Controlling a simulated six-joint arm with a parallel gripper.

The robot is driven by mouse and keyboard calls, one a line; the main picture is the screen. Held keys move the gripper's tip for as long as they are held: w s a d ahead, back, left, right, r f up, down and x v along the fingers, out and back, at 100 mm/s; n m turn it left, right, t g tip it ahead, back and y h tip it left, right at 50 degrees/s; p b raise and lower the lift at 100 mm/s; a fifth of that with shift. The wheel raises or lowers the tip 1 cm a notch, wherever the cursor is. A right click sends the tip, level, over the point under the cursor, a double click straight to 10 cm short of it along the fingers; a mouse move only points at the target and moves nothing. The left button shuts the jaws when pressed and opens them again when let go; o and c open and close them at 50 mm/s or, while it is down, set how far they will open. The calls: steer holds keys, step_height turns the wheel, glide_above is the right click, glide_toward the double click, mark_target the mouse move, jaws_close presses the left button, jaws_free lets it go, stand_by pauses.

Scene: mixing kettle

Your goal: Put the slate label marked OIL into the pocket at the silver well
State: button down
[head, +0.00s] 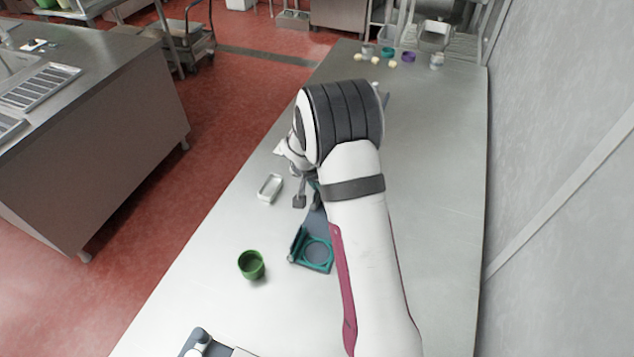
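My gripper (307,197) is in the middle of the table, partly hidden behind my own arm. Its dark fingers point down, but the gap between them is too small and covered to judge. I cannot make out a label marked OIL, or whether anything is in the fingers. A slate-blue board (315,222) runs under my arm, mostly hidden. At its near end is a teal square frame with a ring (315,252). A small silver rectangular dish (270,188) lies left of my gripper, apart from it. I cannot identify the silver well or its pocket.
A green cup (251,265) stands left of the teal frame. A slate-blue item with a white part (200,345) is at the bottom edge. Several small containers, including a purple one (408,57), stand at the table's far end. The table's right side is clear, beside a grey wall.

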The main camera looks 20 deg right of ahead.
steer(key=shift+f, duration=0.1)
steer(key=c, duration=1)
jaws_free()
steer(key=shift+s, duration=0.1)
steer(key=o, duration=0.4)
steer(key=shift+f, duration=0.1)
steer(key=shift+c, duration=0.2)
steer(key=shift+v, duration=3.65)
